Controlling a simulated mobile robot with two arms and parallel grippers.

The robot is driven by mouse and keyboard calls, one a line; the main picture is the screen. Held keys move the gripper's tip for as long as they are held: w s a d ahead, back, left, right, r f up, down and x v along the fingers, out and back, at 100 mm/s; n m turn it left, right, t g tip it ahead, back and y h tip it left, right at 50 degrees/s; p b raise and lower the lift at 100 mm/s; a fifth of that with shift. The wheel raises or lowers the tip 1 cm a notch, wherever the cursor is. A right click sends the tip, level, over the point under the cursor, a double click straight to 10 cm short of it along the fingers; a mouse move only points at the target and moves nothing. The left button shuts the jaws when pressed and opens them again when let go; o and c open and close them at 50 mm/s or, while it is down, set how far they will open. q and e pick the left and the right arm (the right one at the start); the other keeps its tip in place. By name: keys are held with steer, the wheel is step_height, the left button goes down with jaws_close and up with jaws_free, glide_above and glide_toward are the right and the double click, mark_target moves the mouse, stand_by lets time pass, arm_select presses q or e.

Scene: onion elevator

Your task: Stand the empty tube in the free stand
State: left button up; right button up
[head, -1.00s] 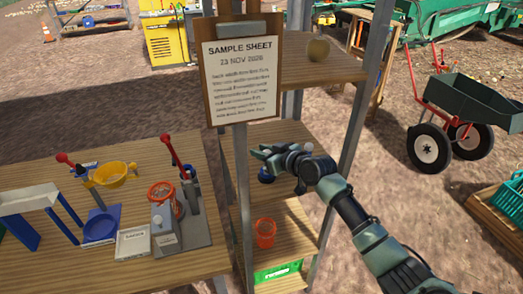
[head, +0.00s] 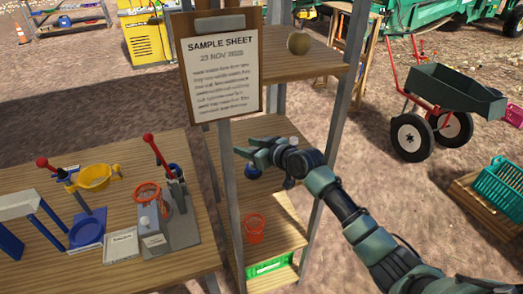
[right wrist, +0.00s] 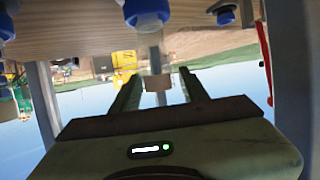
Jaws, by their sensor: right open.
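My right gripper (head: 253,150) is open at the middle shelf of the rack, its fingers pointing left. A blue stand (head: 254,170) shows just below the fingers on that shelf. In the right wrist view, which looks upside down, the open fingers (right wrist: 154,92) have a pale, see-through, tube-like shape between them. I cannot tell if it is the empty tube, or if the fingers touch it. A blue stand with a clear part (right wrist: 148,14) is beyond the fingertips. Another blue piece (right wrist: 225,14) is to its right, and a third is cut off at the left edge. My left gripper is out of view.
The rack's metal posts (head: 233,190) flank the shelf. A clipboard sample sheet (head: 222,62) hangs in front. A round brown object (head: 299,43) is on the top shelf. A table (head: 140,275) with lever tools stands left.

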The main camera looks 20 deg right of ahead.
steer(key=b+v, duration=0.2)
steer(key=v, duration=0.9)
steer(key=shift+s, duration=0.15)
steer(key=shift+d+f, duration=0.1)
steer(key=shift+f, duration=0.05)
